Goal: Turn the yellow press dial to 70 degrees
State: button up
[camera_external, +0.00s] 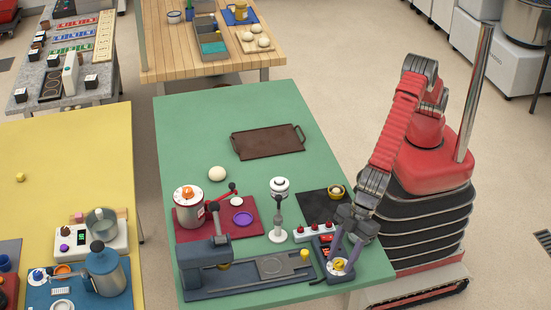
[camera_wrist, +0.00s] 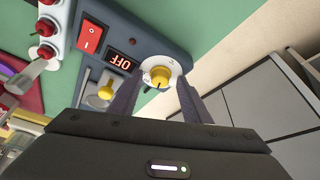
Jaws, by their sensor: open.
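The yellow press dial (camera_wrist: 160,76) sits on a round white plate on a dark blue-grey control box (camera_wrist: 150,43). The dial also shows at the front right of the green table in the external view (camera_external: 340,265). My gripper (camera_wrist: 158,88) is open, with one finger on each side of the dial. I cannot tell whether either finger touches it. A small display (camera_wrist: 121,62) on the box reads OFF, upside down in the wrist view. A red rocker switch (camera_wrist: 90,38) sits beside the display.
A white strip with red knobs (camera_external: 314,232) stands just behind the box. A dark blue press base (camera_external: 250,273) lies to its left, with a yellow-topped knob (camera_external: 304,254). A black mat (camera_external: 318,206) and brown tray (camera_external: 268,142) lie farther back. The table's right edge is close.

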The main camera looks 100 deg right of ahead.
jog(key=shift+r, duration=0.1)
jog(key=v, duration=1.3)
jog(key=shift+s+r, duration=0.15)
jog(key=shift+s, duration=0.1)
jog(key=shift+d, duration=0.15)
notch_tip(320, 180, down, 4)
jog(key=s+d+n, duration=0.1)
jog(key=s+d, duration=0.2)
jog(key=s+d+r+m, duration=0.2)
jog(key=s+d, duration=0.4)
jog(key=d, duration=1)
jog(key=s+d+r+m+t+h, duration=0.1)
jog(key=s+d+r, duration=0.4)
jog(key=d, duration=1.1)
jog(key=s+d+r+m+h, duration=0.1)
jog(key=s+d+r+m, duration=0.2)
jog(key=s+d, duration=0.5)
jog(key=d, duration=0.8)
jog(key=shift+d+r+m+t, duration=0.2)
jog(key=shift+d+m+t, duration=0.1)
jog(key=shift+d+t, duration=0.1)
jog(key=shift+c, duration=0.6)
